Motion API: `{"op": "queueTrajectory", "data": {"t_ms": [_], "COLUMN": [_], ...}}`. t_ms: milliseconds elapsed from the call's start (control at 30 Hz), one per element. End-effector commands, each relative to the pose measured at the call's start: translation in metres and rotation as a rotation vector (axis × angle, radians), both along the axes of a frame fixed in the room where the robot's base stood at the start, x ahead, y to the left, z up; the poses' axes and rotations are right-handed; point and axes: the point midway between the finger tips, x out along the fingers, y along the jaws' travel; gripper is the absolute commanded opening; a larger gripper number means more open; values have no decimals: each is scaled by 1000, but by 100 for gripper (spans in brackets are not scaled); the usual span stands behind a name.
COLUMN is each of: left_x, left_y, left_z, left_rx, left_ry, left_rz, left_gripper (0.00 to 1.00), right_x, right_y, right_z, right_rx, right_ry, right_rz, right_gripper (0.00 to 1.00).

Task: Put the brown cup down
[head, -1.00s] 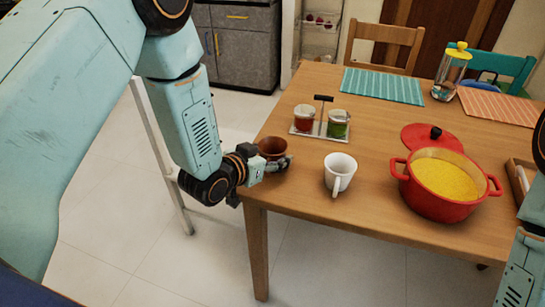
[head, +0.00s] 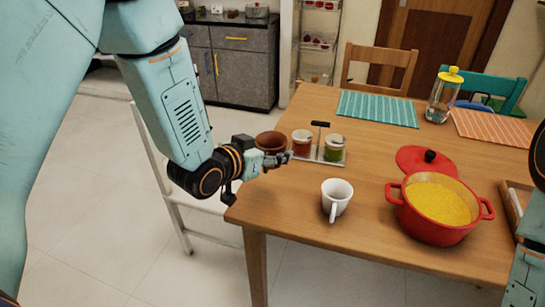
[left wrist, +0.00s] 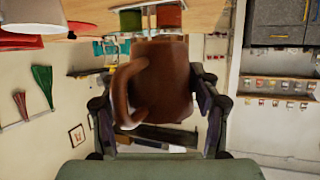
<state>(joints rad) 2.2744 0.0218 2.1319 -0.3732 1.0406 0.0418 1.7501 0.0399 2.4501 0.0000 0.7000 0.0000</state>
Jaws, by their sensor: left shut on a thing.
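The brown cup (head: 270,141) is at the table's left edge in the head view, left of the condiment jars. My left gripper (head: 278,160) is shut on it. In the left wrist view the brown cup (left wrist: 165,80) fills the middle between the fingers of the left gripper (left wrist: 158,110), its handle to the left. That view is upside down, with the table (left wrist: 215,14) at the top. I cannot tell whether the cup's base touches the table. My right gripper is out of view; only part of that arm shows at the right edge.
A condiment stand (head: 319,158) with two jars is just right of the cup. A white mug (head: 336,198) stands nearer the front. A red pot (head: 438,232) with yellow food, its lid (head: 413,158) and placemats (head: 377,108) are farther right. Bare wood lies left of the mug.

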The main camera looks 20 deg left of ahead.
Motion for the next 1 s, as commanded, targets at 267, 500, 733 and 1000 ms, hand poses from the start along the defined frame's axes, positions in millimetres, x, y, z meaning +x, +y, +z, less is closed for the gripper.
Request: {"op": "queueTrajectory", "data": {"t_ms": [267,500,733,1000], "left_x": [-7,-46,-88,-133], "left_y": [-4,-22,-16,-3], "left_z": [-1,-30,-42,-42], "left_rx": [-2,-8,-6,-5], "left_ry": [3,3,-2,-6], "left_rz": [-43,-275,-469,-649], "left_gripper": [26,26,26,26], "right_x": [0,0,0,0], "right_y": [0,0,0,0], "right_z": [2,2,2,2], "right_rx": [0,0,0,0], "right_ry": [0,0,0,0], "right_rz": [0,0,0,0], "right_gripper": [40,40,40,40]}}
